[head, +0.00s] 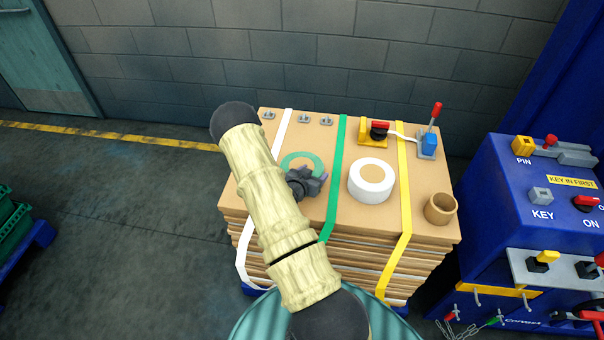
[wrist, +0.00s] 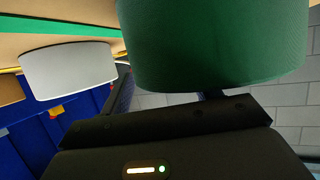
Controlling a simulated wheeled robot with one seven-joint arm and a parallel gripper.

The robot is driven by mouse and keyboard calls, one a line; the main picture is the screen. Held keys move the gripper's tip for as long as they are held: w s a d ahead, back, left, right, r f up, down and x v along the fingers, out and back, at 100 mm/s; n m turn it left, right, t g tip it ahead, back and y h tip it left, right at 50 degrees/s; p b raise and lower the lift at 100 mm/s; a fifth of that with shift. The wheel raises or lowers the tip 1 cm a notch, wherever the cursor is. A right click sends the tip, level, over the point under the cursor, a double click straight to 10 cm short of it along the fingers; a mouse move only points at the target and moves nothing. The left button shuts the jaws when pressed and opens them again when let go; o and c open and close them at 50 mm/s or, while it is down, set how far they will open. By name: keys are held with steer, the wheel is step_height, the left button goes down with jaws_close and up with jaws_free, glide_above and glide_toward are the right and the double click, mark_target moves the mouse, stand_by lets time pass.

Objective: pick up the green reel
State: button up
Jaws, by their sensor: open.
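The green reel (head: 296,157) lies on the stack of cardboard sheets, left of the green strap. My arm and gripper partly cover its near side in the head view. In the wrist view the green reel (wrist: 205,45) fills the upper middle, very close to my gripper. My gripper (head: 316,174) is open, low at the reel's near right side. A dark finger shows left of the reel in the wrist view. I cannot tell whether the fingers touch the reel.
A white reel (head: 371,193) stands to the right, beyond the green strap (head: 337,165). A brown ring (head: 440,209) sits at the right front corner. Yellow and blue strap tools (head: 428,146) stand at the back. A blue machine (head: 500,205) is right of the stack.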

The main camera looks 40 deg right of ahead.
steer(key=shift+c, duration=0.2)
jaws_close()
stand_by(0.3)
step_height(320, 180, up, 10)
steer(key=b, duration=0.2)
steer(key=shift+b, duration=0.4)
stand_by(0.7)
